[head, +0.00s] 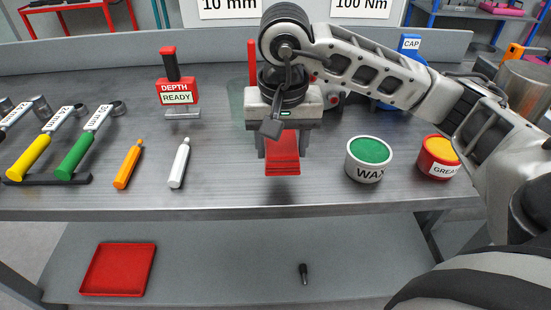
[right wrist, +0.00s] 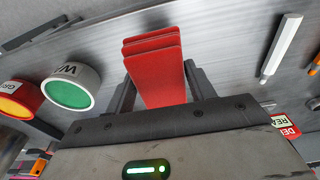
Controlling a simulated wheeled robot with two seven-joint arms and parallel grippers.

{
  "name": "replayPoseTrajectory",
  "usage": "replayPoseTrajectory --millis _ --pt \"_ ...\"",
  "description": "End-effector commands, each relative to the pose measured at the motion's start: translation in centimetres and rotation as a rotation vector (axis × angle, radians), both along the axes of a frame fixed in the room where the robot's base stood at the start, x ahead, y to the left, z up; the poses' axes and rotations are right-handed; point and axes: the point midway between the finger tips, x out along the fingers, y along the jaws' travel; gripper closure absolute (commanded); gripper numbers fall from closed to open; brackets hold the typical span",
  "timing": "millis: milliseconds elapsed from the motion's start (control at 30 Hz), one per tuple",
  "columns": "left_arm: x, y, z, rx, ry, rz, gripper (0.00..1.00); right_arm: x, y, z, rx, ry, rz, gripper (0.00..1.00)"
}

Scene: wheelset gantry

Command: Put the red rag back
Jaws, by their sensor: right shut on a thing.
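The red rag (head: 283,160) is a folded, layered piece of cloth. My right gripper (head: 282,143) is shut on it, with one finger on each side, and holds it near the front edge of the workbench. The rag hangs below the gripper, with a dark shadow on the bench under it. In the right wrist view the rag (right wrist: 155,72) sits between the two fingers. My left gripper is not in view.
A red tray (head: 118,270) lies on the lower shelf.

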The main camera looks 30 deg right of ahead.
Motion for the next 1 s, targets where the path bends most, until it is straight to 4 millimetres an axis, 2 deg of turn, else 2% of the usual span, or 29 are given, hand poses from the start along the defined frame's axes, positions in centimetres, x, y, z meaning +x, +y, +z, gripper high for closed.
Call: replayPoseTrajectory --millis 100,367,533,967,1000 --pt "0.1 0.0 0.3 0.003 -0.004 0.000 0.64 1.2 -0.3 -1.5 0.000 0.001 0.000 0.67" --pt "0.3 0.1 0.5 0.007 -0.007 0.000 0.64 2.7 -0.7 -3.5 -0.001 0.003 0.000 0.67" --pt "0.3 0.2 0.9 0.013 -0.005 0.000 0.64 2.5 -0.6 -5.8 -0.001 0.002 0.002 0.67" --pt "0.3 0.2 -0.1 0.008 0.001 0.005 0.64 2.6 -0.6 -6.7 0.001 -0.002 0.002 0.67" --pt "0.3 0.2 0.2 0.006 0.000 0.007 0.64 2.6 -0.6 -6.6 0.000 -0.001 0.001 0.38"
